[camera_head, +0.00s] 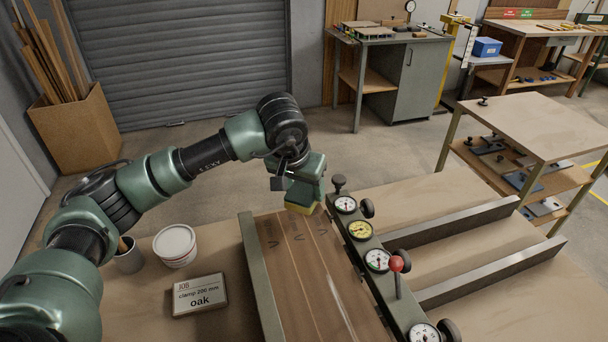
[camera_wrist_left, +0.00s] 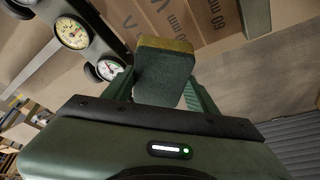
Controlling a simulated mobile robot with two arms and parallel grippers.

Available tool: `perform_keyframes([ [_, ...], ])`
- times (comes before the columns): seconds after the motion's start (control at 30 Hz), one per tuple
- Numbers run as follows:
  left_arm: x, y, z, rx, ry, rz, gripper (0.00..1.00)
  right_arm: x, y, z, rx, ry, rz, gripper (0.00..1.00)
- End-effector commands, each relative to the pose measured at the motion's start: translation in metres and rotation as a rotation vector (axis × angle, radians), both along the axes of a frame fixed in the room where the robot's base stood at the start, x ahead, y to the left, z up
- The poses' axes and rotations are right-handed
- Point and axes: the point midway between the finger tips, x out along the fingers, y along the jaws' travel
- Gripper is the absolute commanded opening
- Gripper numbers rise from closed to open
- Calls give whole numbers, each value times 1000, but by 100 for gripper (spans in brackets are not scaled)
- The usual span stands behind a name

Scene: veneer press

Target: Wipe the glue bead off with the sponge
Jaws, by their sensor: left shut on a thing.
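My left gripper (camera_head: 300,196) is shut on the sponge (camera_head: 301,209), which has a yellow face and a dark green body. The sponge hangs over the far end of the wooden panel (camera_head: 290,250); I cannot tell whether it touches the wood. In the left wrist view the sponge (camera_wrist_left: 164,72) sits between the two fingers of the left gripper (camera_wrist_left: 162,88), with its yellow edge towards the boards. A pale streak, probably the glue bead (camera_head: 341,302), runs lengthwise on the panel's near part. Thin pale lines mark the board joints. My right gripper is not in view.
A metal rail with gauges (camera_head: 361,230) and a red-knobbed lever (camera_head: 397,264) borders the panel on the right; another rail (camera_head: 259,280) borders it on the left.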

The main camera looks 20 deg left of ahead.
Motion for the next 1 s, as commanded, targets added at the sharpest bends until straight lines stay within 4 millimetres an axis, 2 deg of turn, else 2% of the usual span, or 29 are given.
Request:
perform_keyframes([
  [0.1, -1, -1, 13, -1, -1, 2, 25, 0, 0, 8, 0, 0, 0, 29],
  [0.23, -3, -1, 19, -1, 0, 5, 25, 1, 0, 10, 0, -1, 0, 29],
  [1.0, -3, -1, 19, -1, 0, 5, 25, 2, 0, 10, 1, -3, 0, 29],
])
